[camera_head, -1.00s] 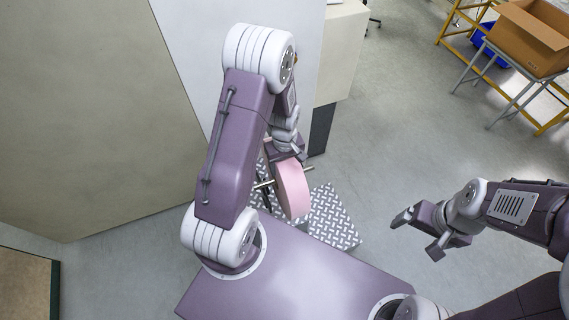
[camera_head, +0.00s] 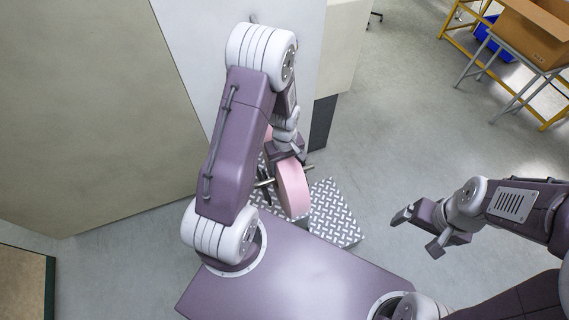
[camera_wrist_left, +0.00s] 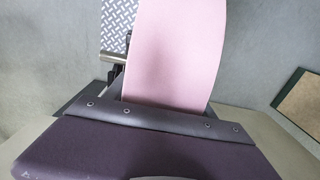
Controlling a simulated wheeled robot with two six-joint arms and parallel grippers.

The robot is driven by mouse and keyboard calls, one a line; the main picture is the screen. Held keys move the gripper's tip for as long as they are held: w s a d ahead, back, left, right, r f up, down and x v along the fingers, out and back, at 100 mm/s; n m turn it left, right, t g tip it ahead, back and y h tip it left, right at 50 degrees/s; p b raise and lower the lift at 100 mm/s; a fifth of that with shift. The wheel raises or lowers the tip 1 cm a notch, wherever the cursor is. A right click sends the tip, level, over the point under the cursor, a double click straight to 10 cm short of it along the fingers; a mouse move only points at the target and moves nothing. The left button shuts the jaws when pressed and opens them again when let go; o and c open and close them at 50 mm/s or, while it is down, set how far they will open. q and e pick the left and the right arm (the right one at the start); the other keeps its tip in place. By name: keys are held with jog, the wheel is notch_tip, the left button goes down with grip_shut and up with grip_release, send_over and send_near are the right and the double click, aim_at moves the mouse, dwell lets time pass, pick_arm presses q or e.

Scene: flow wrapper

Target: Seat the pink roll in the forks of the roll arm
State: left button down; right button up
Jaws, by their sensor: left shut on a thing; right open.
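The pink roll (camera_head: 293,190) hangs below my left gripper (camera_head: 287,152) in the head view, with a metal spindle through it. My left gripper is shut on the roll, but the fingertips are hard to make out. The roll also fills the middle of the left wrist view (camera_wrist_left: 175,50), where a metal rod end and a dark part show at its left side. Dark pieces beside the roll may belong to the roll arm, but I cannot tell; my left arm covers much of that area. My right gripper (camera_head: 419,233) is open and empty, well to the right of the roll.
A patterned metal tread plate (camera_head: 337,213) lies below and beside the roll. The machine's large panels (camera_head: 90,110) stand at the left and behind my left arm. At the upper right a cardboard box (camera_head: 536,30) sits on a stand. The floor between is clear.

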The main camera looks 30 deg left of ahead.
pick_arm(q)
jog(key=shift+c, duration=1.9)
grip_release()
jog(key=shift+o, duration=0.7)
jog(key=shift+s, duration=0.1)
notch_tip(320, 180, up, 9)
jog(key=shift+r+b, duration=0.1)
jog(key=shift+b, duration=0.9)
